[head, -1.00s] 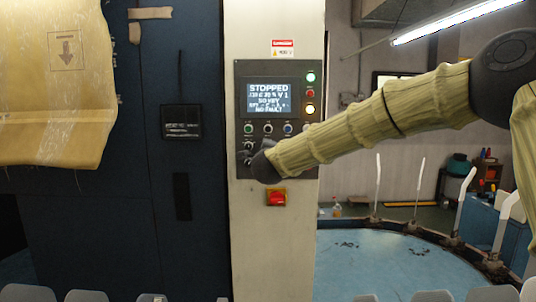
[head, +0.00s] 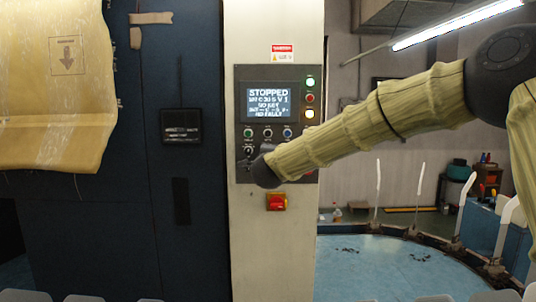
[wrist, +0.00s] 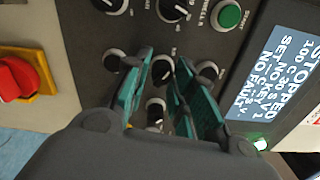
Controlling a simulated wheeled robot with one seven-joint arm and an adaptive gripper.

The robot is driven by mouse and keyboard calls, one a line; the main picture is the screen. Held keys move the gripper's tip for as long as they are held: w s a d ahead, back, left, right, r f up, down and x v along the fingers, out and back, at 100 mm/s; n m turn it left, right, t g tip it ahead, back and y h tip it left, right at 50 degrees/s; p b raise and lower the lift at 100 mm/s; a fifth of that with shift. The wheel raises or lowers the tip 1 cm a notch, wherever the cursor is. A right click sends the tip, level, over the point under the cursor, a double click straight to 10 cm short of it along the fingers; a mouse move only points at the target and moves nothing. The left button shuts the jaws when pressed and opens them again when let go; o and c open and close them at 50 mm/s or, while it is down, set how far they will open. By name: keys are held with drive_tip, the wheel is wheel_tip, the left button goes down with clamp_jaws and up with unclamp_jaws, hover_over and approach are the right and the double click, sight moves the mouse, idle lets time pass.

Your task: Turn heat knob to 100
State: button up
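The control panel (head: 241,95) is on a pale column, with a lit screen (head: 271,100) reading "STOPPED" above small knobs. Smaller screen text is hard to read. My gripper (head: 251,160) is at the panel's lower left, partly hidden by my wrist. In the wrist view my gripper (wrist: 163,60) has its two teal fingers apart, on either side of a small black knob (wrist: 162,70). Contact with it cannot be told. Another knob (wrist: 155,112) lies nearer, also between the fingers. Knob labels are too small to tell which is the heat knob.
More knobs (wrist: 208,71) and a green button (wrist: 229,15) crowd around the fingers. A red emergency switch (head: 277,201) on a yellow plate sits below the panel. A blue round table (head: 380,268) with white upright forms stands at the right.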

drive_tip(key=shift+o, duration=1)
drive_tip(key=shift+s, duration=0.1)
drive_tip(key=s, duration=1.1)
drive_tip(key=shift+s, duration=0.4)
